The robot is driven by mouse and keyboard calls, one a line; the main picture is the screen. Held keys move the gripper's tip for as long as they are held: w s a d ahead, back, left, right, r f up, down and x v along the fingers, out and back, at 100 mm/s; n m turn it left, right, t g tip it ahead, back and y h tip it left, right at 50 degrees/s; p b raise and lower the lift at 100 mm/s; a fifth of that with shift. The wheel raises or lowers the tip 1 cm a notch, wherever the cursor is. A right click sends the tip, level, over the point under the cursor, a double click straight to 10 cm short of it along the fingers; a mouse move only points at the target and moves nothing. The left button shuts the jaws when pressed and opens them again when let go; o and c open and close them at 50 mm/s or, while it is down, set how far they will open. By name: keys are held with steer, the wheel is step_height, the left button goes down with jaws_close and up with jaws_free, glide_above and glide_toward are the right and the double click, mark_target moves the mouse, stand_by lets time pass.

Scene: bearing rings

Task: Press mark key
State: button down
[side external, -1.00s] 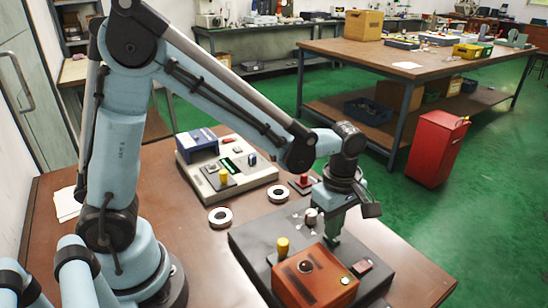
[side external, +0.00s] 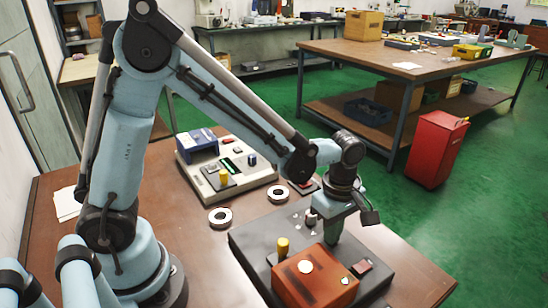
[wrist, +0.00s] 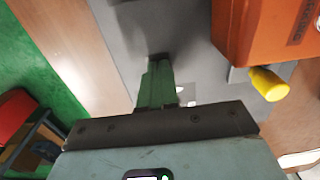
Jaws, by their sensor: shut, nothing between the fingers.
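A dark grey machine base (side external: 262,250) sits at the front of the brown table, with an orange housing (side external: 318,288) on it. The housing has a round top lamp (side external: 305,267), which is bright white, and a small light button (side external: 345,281). My gripper (side external: 332,238) points down, shut and empty, just behind the housing. In the wrist view its green fingers (wrist: 157,68) are over the grey base, with a dark patch at their tips. I cannot tell whether they touch it. No key marked as the mark key is readable.
A yellow knob (side external: 283,246) and a grey knob (side external: 311,216) stand on the base. A cream device (side external: 225,172) stands farther back. Two pale rings, one at left (side external: 220,217) and one at right (side external: 278,193), lie between them. A red cabinet (side external: 436,150) stands beyond the table.

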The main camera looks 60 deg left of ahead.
steer(key=shift+f, duration=0.3)
step_height(320, 180, up, 15)
steer(key=shift+f, duration=0.2)
stand_by(0.8)
steer(key=s+a+f+m+t, duration=0.3)
steer(key=s+a+m+t, duration=0.4)
steer(key=m, duration=1.1)
steer(key=shift+s+a, duration=0.25)
steer(key=shift+a, duration=0.95)
stand_by(3.0)
